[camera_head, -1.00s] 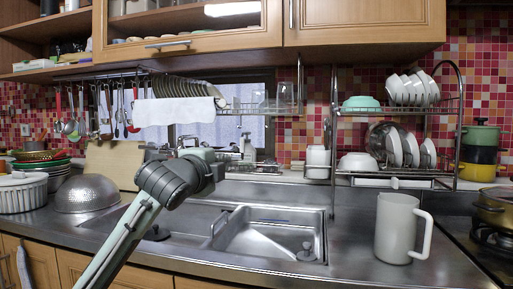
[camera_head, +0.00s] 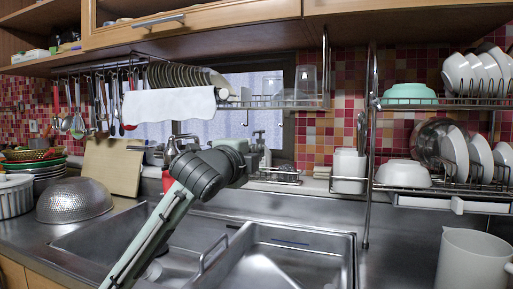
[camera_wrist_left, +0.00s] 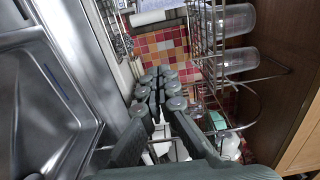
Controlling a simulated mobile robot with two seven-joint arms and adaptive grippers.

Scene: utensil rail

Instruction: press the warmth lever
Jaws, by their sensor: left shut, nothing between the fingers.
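No part that I can clearly tell as the warmth lever shows. A metal tap-like fitting (camera_head: 180,145) stands behind the sink in the head view, partly covered by my left arm. My left gripper (camera_head: 243,160) points away toward the back of the sink, below the drying shelf, with its fingers mostly hidden behind the wrist. In the left wrist view its fingers (camera_wrist_left: 160,92) are together, with nothing between them. Whether they touch anything cannot be told. My right gripper is not in view.
The steel sink (camera_head: 345,262) lies below the arm. A wire dish rack (camera_head: 368,150) with bowls and plates stands at right. A white pitcher (camera_head: 468,262) is on the counter. Hanging utensils (camera_head: 100,105) and a white towel (camera_head: 168,104) are at left. Glasses (camera_wrist_left: 238,20) show in the wrist view.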

